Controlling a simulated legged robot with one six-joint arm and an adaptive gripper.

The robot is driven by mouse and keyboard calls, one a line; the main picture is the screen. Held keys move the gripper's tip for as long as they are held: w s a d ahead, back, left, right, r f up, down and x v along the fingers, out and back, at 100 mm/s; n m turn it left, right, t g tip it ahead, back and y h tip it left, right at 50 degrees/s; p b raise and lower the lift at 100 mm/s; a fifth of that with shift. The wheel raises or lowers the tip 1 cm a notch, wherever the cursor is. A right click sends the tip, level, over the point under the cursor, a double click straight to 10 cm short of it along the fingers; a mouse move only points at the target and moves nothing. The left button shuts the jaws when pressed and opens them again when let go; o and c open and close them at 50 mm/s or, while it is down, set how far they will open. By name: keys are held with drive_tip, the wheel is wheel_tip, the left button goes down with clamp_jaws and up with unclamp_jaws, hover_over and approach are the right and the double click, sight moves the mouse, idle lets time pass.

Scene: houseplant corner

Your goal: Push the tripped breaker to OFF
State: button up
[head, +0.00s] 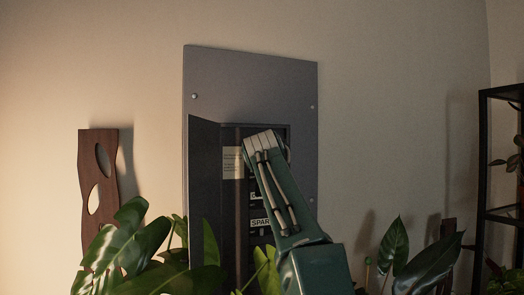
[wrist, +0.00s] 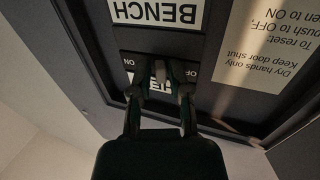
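The grey breaker panel (head: 250,85) is on the wall in the head view, with its dark door (head: 203,190) swung open at the left. My arm covers much of the breaker column, and my gripper's fingertips are hidden there. In the wrist view, which is upside down, my gripper (wrist: 162,84) has its two fingers apart, close in front of a breaker row below the BENCH label (wrist: 158,12). A white label (wrist: 160,74) shows partly between the fingers. The tripped breaker's lever cannot be made out, and contact cannot be told.
A reset notice (wrist: 268,40) is beside the breakers in the wrist view. A SPARE label (head: 260,222) shows lower in the panel. Leafy plants (head: 125,250) stand in front at left and right. A dark shelf rack (head: 483,170) is at far right.

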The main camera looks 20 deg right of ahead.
drive_tip(key=shift+r, duration=0.15)
idle(0.5)
drive_tip(key=shift+s+d+n+t+y, duration=0.1)
drive_tip(key=shift+d+n+t+y, duration=0.1)
drive_tip(key=shift+n+y, duration=0.55)
drive_tip(key=shift+w+d+n+t+y, duration=0.15)
drive_tip(key=shift+n+y, duration=0.3)
drive_tip(key=shift+y, duration=0.6)
drive_tip(key=shift+s+d+n+t+y, duration=0.15)
drive_tip(key=shift+d+n+t+y, duration=0.1)
drive_tip(key=shift+n+y, duration=0.5)
